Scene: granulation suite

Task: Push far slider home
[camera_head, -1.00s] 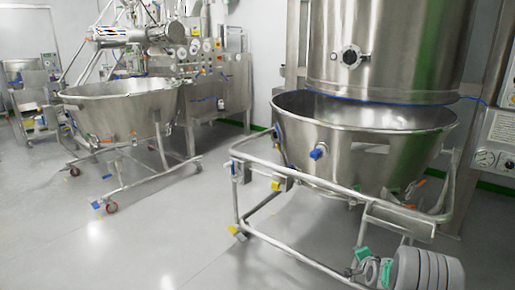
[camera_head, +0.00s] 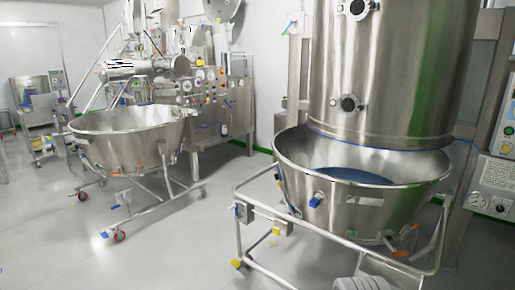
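I cannot pick out with certainty which part is the far slider. The near steel bowl (camera_head: 300,180) stands on a tubular wheeled frame (camera_head: 238,212) under a large steel cylinder (camera_head: 390,85), with a gap between bowl and cylinder. A blue-grey surface (camera_head: 350,176) shows inside this bowl. A blue fitting (camera_head: 316,200) sits on its front wall, and orange-red parts show low on its right side. A grey ribbed part of my arm shows at the bottom edge, right of centre, in front of the frame. My gripper's fingers are out of view.
A second steel bowl (camera_head: 125,140) on a wheeled trolley (camera_head: 140,205) stands at left, before a machine with a control panel (camera_head: 205,90). Grey floor (camera_head: 165,258) is open between the trolleys. A gauge box (camera_head: 494,190) stands at the right edge.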

